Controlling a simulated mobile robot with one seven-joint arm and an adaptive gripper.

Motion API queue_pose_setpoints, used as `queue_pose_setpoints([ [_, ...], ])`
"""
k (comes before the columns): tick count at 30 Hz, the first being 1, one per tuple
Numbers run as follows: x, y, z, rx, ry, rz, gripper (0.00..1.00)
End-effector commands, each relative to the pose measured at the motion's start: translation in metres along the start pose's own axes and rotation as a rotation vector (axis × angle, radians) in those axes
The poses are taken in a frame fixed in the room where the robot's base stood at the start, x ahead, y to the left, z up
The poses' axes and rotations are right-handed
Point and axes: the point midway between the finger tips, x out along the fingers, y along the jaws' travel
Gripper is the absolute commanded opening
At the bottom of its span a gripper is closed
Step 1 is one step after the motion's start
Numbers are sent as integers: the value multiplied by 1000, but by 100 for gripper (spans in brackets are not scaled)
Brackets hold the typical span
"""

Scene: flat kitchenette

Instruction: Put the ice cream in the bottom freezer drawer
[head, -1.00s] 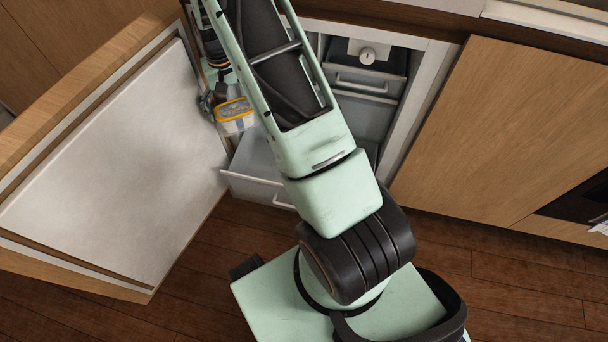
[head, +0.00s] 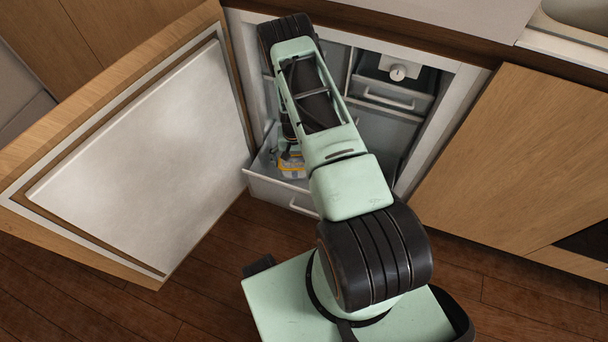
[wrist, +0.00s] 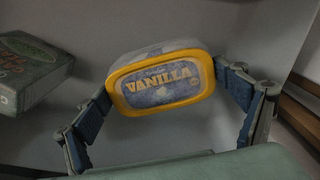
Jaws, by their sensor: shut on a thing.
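The ice cream (wrist: 163,85) is a tub with a yellow-rimmed lid marked "VANILLA". My gripper (wrist: 165,100) is shut on it, with one blue-padded finger at each side in the wrist view. In the head view the tub (head: 291,168) shows within the outline of the pulled-out bottom freezer drawer (head: 280,190). My arm hides most of my gripper and part of the drawer there. I cannot tell whether the tub touches the drawer's floor.
The freezer door (head: 140,150) stands wide open at the left. Upper drawers (head: 390,95) are closed, with a control knob (head: 398,72) above. A green box (wrist: 30,70) lies left of the tub in the wrist view.

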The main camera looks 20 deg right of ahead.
Motion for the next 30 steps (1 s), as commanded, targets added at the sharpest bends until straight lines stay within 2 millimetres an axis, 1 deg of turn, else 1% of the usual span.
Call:
queue_pose_setpoints([
  [1, 11, 0, 0, -1, 1, 0, 59],
  [3, 18, 0, 0, -1, 1, 0, 59],
  [8, 28, 0, -1, -1, 1, 0, 59],
  [12, 50, 0, 0, -1, 0, 0, 59],
  [14, 57, 0, 0, -1, 0, 0, 59],
  [16, 59, 0, -1, -1, 2, 0, 59],
  [22, 58, 0, -1, -1, 2, 0, 59],
  [26, 62, 0, -1, -1, 2, 0, 59],
  [27, 62, 0, -1, -1, 1, 0, 91],
  [30, 61, 0, -1, -1, 1, 0, 100],
])
